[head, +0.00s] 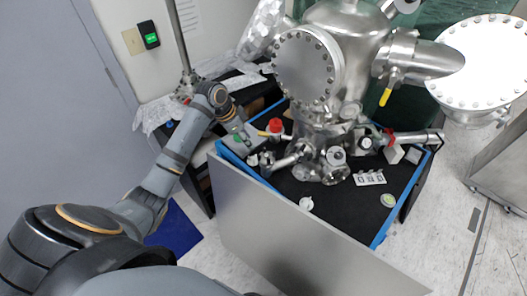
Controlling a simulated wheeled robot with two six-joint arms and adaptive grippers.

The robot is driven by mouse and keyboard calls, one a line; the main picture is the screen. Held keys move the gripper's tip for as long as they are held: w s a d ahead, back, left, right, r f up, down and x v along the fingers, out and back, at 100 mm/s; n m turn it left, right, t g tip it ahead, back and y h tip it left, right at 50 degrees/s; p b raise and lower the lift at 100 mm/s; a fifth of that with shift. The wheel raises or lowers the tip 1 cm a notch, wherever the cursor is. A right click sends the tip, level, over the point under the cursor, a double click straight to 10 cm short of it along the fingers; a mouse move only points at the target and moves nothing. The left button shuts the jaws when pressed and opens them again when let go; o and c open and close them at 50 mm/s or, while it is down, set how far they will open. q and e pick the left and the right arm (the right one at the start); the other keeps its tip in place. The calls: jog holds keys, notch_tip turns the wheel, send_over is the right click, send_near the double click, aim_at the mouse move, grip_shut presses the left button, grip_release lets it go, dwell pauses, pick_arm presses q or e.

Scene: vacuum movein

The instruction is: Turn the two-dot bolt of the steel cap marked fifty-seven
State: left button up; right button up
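My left arm comes in from the left, bends, and reaches down to the black worktop. My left gripper (246,140) is small and dark against the worktop, left of the steel chamber's base; I cannot tell whether its fingers are open or shut. Steel caps with bolts sit low around the chamber, including one at the front (337,156). The large bolted round plate (308,65) is higher up. No number fifty-seven and no two-dot bolt can be made out at this size. My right gripper is not in view.
The steel chamber (345,30) stands on a blue-edged cart with a black top (345,212). A red-topped part (275,127), a white piece (306,203), a pale block (369,177) and a green-centred disc (388,200) lie there. A grey panel (290,235) stands along the front.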

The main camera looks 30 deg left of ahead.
aim_at(259, 155)
pick_arm(q)
jog(key=p+x, duration=0.2)
jog(key=x, duration=0.7)
jog(key=shift+w+f, duration=0.15)
jog(key=shift+f, duration=0.65)
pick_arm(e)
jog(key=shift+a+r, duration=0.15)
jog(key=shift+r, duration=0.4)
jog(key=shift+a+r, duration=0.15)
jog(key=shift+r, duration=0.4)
pick_arm(q)
grip_shut()
